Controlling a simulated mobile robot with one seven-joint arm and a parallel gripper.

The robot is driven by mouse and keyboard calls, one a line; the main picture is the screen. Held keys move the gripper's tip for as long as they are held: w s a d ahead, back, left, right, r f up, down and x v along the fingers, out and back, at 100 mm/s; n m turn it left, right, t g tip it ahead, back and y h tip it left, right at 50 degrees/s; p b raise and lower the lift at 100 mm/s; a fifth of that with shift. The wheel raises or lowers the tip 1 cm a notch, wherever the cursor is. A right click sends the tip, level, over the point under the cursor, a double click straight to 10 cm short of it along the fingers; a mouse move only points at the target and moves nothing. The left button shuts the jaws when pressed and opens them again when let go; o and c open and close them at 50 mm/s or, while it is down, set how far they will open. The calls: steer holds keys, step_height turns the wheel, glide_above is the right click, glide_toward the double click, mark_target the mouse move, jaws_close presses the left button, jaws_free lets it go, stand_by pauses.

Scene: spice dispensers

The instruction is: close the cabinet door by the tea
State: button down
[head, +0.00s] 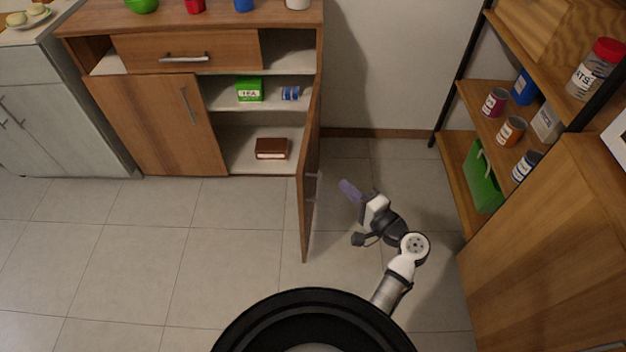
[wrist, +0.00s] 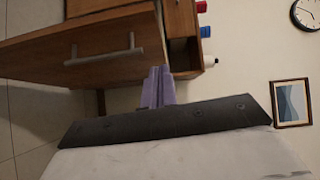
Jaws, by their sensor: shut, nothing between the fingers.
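The cabinet door (head: 309,170) by the tea stands wide open, seen nearly edge-on in the head view, hinged at the cabinet's right side. Its handle (head: 312,186) is on the face toward my arm. The green tea box (head: 250,90) sits on the shelf inside. My gripper (head: 350,190), with purple fingers, is shut and empty, to the right of the door on its handle side, apart from it in the head view. In the wrist view the shut fingers (wrist: 157,88) appear beside the wooden door (wrist: 60,62) and its handle (wrist: 105,50); contact cannot be told there.
The left cabinet door (head: 155,120) and the drawer (head: 187,51) are shut. A blue can (head: 290,93) and a brown box (head: 271,148) are inside the cabinet. A shelf rack (head: 463,150) with jars stands right. Floor left of the open door is clear.

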steer(key=s+d+m, duration=0.1)
steer(key=s, duration=0.2)
steer(key=p, duration=0.4)
glide_toward(304, 166)
steer(key=shift+t, duration=0.3)
steer(key=x, duration=0.4)
steer(key=f+x, duration=0.1)
steer(key=x, duration=0.1)
steer(key=shift+w+d, duration=0.25)
steer(key=shift+d, duration=0.15)
steer(key=shift+a+f, duration=0.15)
steer(key=shift+a, duration=0.2)
steer(key=shift+a, duration=0.1)
